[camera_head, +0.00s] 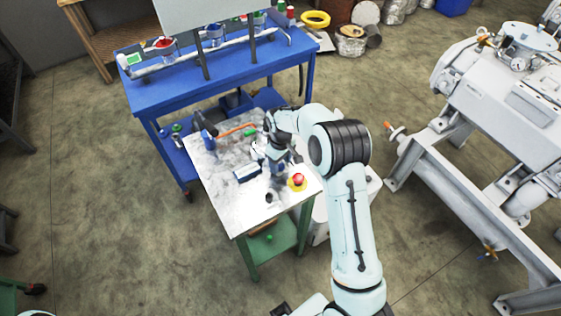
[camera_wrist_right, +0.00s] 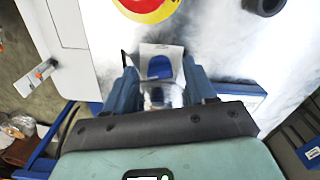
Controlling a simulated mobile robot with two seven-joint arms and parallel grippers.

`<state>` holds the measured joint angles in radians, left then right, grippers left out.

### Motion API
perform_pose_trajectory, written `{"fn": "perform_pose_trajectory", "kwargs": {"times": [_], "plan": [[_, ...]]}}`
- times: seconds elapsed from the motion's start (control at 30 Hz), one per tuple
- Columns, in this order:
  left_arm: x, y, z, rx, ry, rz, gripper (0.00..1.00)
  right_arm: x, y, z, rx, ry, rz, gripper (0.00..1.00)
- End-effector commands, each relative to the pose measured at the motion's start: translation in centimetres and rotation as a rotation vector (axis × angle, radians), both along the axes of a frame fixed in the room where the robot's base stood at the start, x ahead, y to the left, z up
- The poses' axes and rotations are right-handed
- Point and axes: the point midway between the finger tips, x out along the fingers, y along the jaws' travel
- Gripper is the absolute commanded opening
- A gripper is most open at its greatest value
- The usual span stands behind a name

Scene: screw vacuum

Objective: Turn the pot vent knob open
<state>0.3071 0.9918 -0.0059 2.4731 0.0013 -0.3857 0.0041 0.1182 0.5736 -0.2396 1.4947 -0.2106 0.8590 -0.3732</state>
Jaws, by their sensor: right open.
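A blue rounded part (camera_wrist_right: 160,67), which looks like the pot vent knob, shows on a pale plate in the right wrist view. It lies between the two fingers of my right gripper (camera_wrist_right: 161,78), which is open with a finger on either side. I cannot tell whether either finger touches it. In the head view my right gripper (camera_head: 277,170) is over the right part of the white-topped bench (camera_head: 222,183). There the arm and gripper hide the knob and most of what it is mounted on. My left gripper is not in view.
A red and yellow emergency button (camera_head: 298,180) is close beside the gripper on the bench. A dark flat box (camera_head: 247,173) and an orange-handled item (camera_head: 236,131) also lie there. A blue workbench (camera_head: 190,90) stands behind; large grey machinery (camera_head: 500,100) stands at right.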

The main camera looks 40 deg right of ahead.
Motion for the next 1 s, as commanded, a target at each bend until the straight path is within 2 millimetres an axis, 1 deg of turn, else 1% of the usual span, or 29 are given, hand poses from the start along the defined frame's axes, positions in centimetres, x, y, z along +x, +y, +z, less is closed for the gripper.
{"fn": "perform_pose_trajectory", "kwargs": {"times": [0.07,0.1,0.17,0.2,0.23,0.37,0.43,0.6,0.7,1.0], "plan": [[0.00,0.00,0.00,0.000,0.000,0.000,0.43,0.00,0.00,0.01,0.000,0.000,0.000,0.55],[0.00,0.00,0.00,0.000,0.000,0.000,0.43,0.00,0.00,0.02,0.000,0.000,0.000,0.42],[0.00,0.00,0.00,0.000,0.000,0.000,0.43,0.01,0.00,0.02,0.000,0.000,0.000,0.23],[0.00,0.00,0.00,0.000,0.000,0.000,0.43,0.01,0.00,0.03,0.000,0.000,0.000,0.10],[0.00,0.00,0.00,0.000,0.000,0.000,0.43,0.01,0.00,0.03,0.000,0.000,0.000,0.00],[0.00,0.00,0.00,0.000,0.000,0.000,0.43,0.02,0.00,0.04,0.000,0.000,-0.006,0.00],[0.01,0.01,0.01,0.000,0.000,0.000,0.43,0.03,0.02,0.05,0.000,0.000,-0.040,0.00],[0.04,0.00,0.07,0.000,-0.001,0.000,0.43,0.02,-0.01,0.07,-0.001,0.000,-0.201,0.00],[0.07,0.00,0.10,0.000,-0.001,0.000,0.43,0.04,0.02,0.08,0.000,-0.001,-0.268,0.00],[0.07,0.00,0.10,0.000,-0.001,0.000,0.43,0.05,0.02,0.08,0.000,-0.001,-0.293,0.00]]}}
